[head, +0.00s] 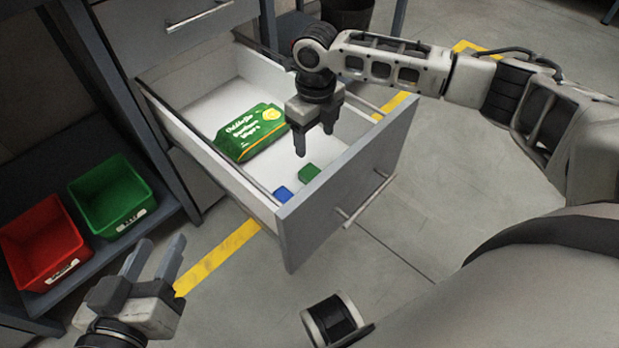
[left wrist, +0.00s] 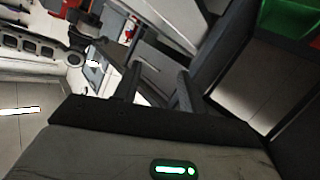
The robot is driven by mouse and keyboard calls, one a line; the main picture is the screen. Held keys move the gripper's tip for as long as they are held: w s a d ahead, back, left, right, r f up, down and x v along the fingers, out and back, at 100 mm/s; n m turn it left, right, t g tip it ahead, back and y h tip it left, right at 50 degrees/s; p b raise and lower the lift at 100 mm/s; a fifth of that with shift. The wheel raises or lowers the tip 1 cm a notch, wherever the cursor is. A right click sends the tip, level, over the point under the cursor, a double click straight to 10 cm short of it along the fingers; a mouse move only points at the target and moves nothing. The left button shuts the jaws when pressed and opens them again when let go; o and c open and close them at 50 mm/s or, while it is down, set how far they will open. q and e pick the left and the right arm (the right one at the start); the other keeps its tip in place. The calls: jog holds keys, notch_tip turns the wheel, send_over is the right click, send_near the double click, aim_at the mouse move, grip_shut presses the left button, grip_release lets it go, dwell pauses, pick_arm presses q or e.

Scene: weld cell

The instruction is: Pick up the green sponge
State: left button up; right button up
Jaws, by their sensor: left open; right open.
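A small green sponge (head: 309,173) lies in the open drawer (head: 352,172), near its front panel. My right gripper (head: 314,150) is open and points down over the drawer, just above and behind the sponge in the head view, with nothing between its fingers. My left gripper (head: 155,258) is open and empty, outside the drawer at the lower left. Its fingers also show in the left wrist view (left wrist: 155,88). I cannot make out the sponge in the left wrist view.
A blue block (head: 283,195) lies beside the sponge. A green packet of wipes (head: 250,132) lies further back in the drawer. A red bin (head: 42,243) and a green bin (head: 112,198) stand on a low shelf at left. The drawer walls and front panel surround the sponge.

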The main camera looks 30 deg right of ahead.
jog(key=b, duration=0.2)
send_over(310, 171)
jog(key=f, duration=0.3)
jog(key=d+f, duration=0.1)
jog(key=f, duration=0.1)
jog(key=shift+s, duration=0.1)
jog(key=f+b, duration=0.1)
jog(key=f, duration=0.2)
jog(key=a+f+b, duration=0.1)
jog(key=f, duration=0.1)
jog(key=shift+f+b, duration=0.2)
jog(key=shift+b, duration=0.1)
pick_arm(q)
jog(key=shift+w+d+r+n+t+h, duration=0.15)
jog(key=shift+d+r+n+t+h, duration=0.5)
jog(key=shift+r+n+h, duration=0.2)
pick_arm(e)
jog(key=c, duration=1)
